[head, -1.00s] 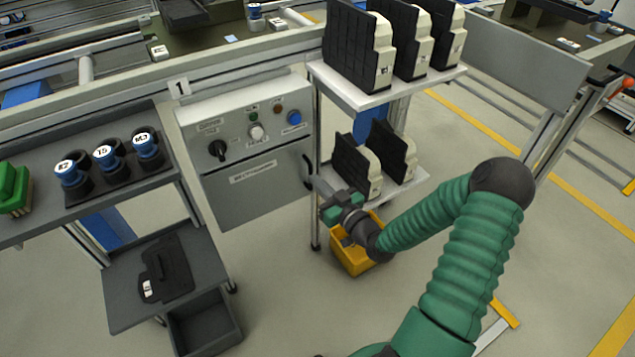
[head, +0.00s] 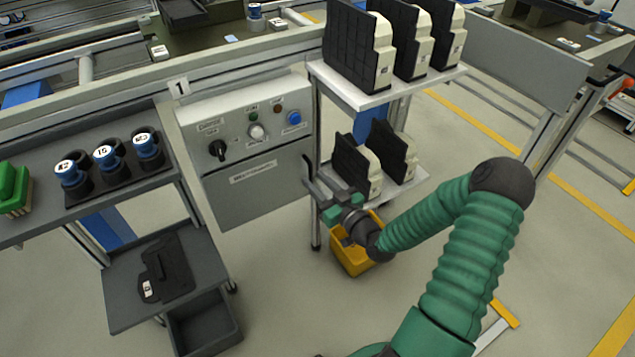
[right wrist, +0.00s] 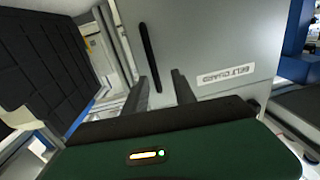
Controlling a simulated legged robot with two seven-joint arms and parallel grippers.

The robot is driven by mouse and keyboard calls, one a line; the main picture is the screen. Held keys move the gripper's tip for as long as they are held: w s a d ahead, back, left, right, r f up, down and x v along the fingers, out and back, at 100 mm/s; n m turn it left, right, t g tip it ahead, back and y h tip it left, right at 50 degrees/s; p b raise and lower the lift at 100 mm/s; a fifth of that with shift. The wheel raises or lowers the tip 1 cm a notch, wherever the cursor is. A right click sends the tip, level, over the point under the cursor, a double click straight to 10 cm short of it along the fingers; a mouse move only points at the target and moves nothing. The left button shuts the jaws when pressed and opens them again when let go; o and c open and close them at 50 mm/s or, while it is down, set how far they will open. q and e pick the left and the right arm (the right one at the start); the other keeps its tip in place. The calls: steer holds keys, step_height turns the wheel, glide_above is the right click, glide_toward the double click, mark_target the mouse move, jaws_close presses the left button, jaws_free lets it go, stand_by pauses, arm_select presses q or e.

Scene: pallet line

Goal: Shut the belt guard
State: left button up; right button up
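A grey panel (head: 245,205) with a white label hangs upright below the control box. My left gripper is out of view.
The control box (head: 245,120) has a knob and buttons. To the right, a white shelf rack (head: 390,95) with black-and-cream units stands close to my gripper. A yellow bin (head: 350,258) is below it. A dark cart (head: 120,205) with blue-topped cylinders stands left.

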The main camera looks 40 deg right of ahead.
steer(key=s+a+p, duration=0.1)
steer(key=s+p, duration=0.3)
steer(key=s, duration=1.2)
steer(key=shift+s+a, duration=0.35)
steer(key=shift+s, duration=0.05)
steer(key=w+a+f+n+g+y, duration=0.2)
steer(key=w+a+f+n+g, duration=0.2)
steer(key=w+f+g, duration=0.35)
steer(key=s+a+r+m+g, duration=0.1)
steer(key=s+a+r+g, duration=0.25)
steer(key=a, duration=0.55)
steer(key=s+a+r+m+g, duration=0.25)
steer(key=a+r+g, duration=0.2)
steer(key=a, duration=0.45)
steer(key=w+p+v, duration=0.3)
steer(key=p+v, duration=1.2)
steer(key=p, duration=0.1)
steer(key=w+r+p+v, duration=0.1)
steer(key=w+p+v, duration=0.2)
steer(key=p+v, duration=1.3)
steer(key=shift+w+r+n, duration=0.25)
steer(key=shift+n, duration=0.1)
